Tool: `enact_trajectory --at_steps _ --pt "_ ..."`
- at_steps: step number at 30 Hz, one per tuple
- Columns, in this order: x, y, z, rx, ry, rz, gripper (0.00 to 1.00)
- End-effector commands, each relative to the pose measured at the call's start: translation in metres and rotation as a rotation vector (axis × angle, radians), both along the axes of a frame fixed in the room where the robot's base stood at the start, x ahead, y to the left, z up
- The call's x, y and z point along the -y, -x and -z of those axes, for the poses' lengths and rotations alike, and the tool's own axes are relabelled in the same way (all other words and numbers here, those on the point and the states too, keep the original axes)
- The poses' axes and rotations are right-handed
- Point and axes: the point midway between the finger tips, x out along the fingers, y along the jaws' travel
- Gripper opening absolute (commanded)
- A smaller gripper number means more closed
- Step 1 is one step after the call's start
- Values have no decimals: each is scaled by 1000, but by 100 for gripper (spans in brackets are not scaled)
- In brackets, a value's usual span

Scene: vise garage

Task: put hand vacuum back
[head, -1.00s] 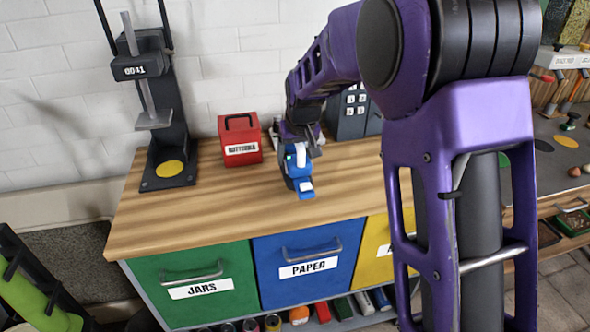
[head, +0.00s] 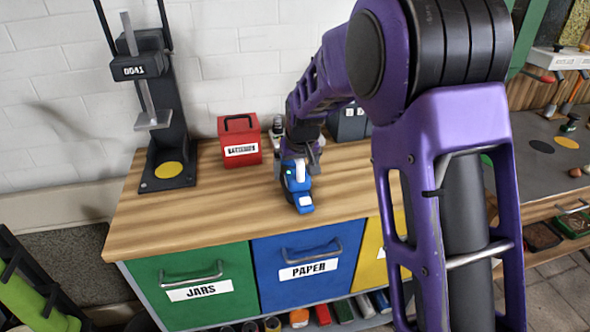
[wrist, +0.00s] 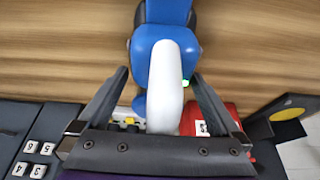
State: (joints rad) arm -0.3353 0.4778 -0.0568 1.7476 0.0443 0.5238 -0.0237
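The hand vacuum (head: 297,183) is blue with a white handle and a small green light. It is over the front middle of the wooden workbench top (head: 225,205), its blue nozzle pointing toward the bench's front edge. My gripper (head: 300,160) is at the vacuum's rear end, coming from above. I cannot tell whether the vacuum touches the bench.
A red batteries box (head: 239,140) stands behind and left of the vacuum. A black press (head: 165,140) stands at the bench's left end. Bins labelled JARS (head: 195,280) and PAPER (head: 305,262) are below the front edge.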

Motion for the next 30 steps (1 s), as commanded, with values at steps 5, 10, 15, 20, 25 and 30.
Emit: enact_trajectory --at_steps 5,10,15,20,25,30 --pt "0 0 -5 1 0 0 100" --pt "2 8 -27 4 -1 -1 100" --pt "6 22 -63 4 -1 -1 100" --pt "10 34 -91 4 -1 0 100" --pt "12 42 -109 1 0 0 100" --pt "13 44 -114 0 0 0 100"
